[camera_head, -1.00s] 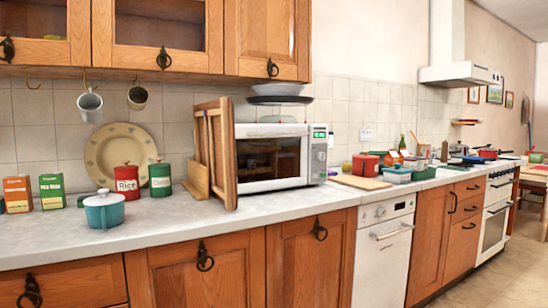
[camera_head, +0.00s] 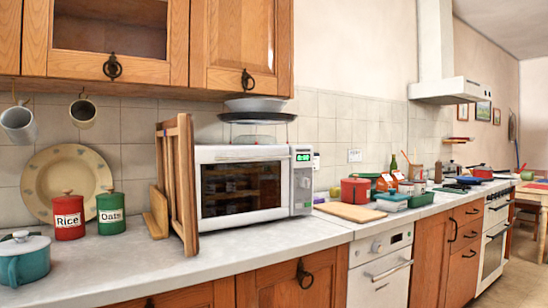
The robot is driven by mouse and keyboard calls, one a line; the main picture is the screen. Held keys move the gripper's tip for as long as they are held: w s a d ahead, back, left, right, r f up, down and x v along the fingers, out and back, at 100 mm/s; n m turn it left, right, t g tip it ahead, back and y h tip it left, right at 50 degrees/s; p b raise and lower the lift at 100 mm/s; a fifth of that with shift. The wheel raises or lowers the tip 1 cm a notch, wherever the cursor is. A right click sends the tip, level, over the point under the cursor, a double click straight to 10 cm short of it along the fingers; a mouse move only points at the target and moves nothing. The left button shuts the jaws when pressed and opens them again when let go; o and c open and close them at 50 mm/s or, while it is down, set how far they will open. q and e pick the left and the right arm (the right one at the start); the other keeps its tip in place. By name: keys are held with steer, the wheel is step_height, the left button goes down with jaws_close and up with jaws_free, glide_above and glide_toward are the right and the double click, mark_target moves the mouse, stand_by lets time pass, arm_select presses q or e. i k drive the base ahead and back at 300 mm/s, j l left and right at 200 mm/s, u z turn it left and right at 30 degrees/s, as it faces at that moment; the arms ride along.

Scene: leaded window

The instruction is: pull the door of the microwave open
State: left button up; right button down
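The microwave (camera_head: 253,184) stands on the worktop near the middle of the view. It is white with a dark glass door (camera_head: 241,188) on its front, and the door looks shut. A control panel (camera_head: 303,184) with a green lit display is to the right of the door. A wooden rack (camera_head: 178,184) stands upright close by the microwave's left side and hides part of that side. Neither of my grippers is in view.
The worktop (camera_head: 262,238) is clear in front of the microwave. A wooden board (camera_head: 349,212) and a red pot (camera_head: 355,190) lie to its right. Rice (camera_head: 68,217) and oats tins (camera_head: 111,213) stand left. Wall cupboards (camera_head: 240,48) hang above. Bowls (camera_head: 257,110) are over the microwave.

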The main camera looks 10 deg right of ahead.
mark_target(231, 194)
steer(key=i+l+u, duration=0.4)
steer(key=i+l, duration=0.5)
steer(key=i+l+u, duration=0.1)
steer(key=l, duration=0.25)
steer(key=i+l+u, duration=0.1)
steer(key=l, duration=0.3)
steer(key=i+l+u, duration=0.1)
steer(key=i+l, duration=0.15)
steer(key=l, duration=0.15)
